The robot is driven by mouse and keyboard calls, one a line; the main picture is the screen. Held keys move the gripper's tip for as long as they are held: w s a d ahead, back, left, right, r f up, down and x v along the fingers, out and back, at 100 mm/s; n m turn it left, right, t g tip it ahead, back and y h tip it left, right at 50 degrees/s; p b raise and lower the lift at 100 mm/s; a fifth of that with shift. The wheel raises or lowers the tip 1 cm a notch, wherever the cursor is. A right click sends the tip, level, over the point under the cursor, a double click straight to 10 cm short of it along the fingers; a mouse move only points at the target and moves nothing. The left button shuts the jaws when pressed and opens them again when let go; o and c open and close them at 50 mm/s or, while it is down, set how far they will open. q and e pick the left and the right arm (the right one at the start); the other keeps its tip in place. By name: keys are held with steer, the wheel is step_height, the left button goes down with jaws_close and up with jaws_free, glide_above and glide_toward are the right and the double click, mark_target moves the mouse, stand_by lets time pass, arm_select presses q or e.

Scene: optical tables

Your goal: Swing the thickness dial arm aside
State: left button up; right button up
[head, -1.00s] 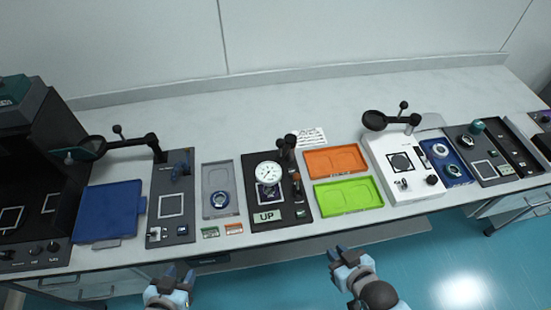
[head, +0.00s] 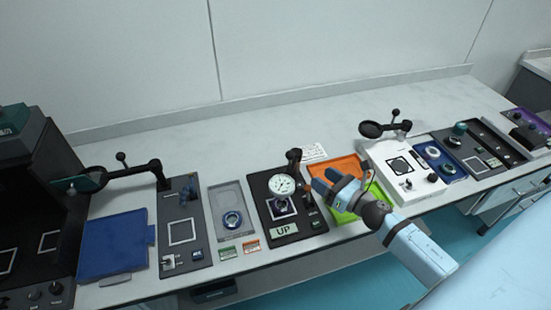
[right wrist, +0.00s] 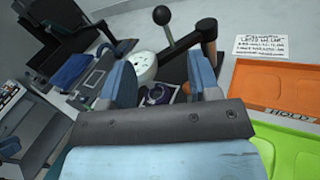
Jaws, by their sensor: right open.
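The thickness dial (head: 282,186), a white round gauge, sits over a dark square part on the black gauge station (head: 262,212). Its black post and arm (head: 294,160) stand at the station's back right. In the right wrist view the dial (right wrist: 142,67) shows between my fingers, with a black ball-knobbed lever (right wrist: 170,28) and post behind it. My right gripper (head: 326,180) is open and empty, just right of the dial, above the station's right edge and the orange tray. It appears apart from the dial and lever. My left gripper is out of view.
The orange tray (head: 350,167) and green tray (head: 378,196) lie right of the station, partly under my right arm. An "UP" card (head: 284,231) is at the station's front. A white magnifier station (head: 390,182) stands farther right.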

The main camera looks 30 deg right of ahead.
mark_target(294, 157)
steer(key=p+x, duration=0.3)
steer(key=x, duration=0.9)
steer(key=shift+d+r, duration=0.1)
steer(key=shift+d, duration=0.05)
steer(key=shift+w, duration=0.65)
jaws_close()
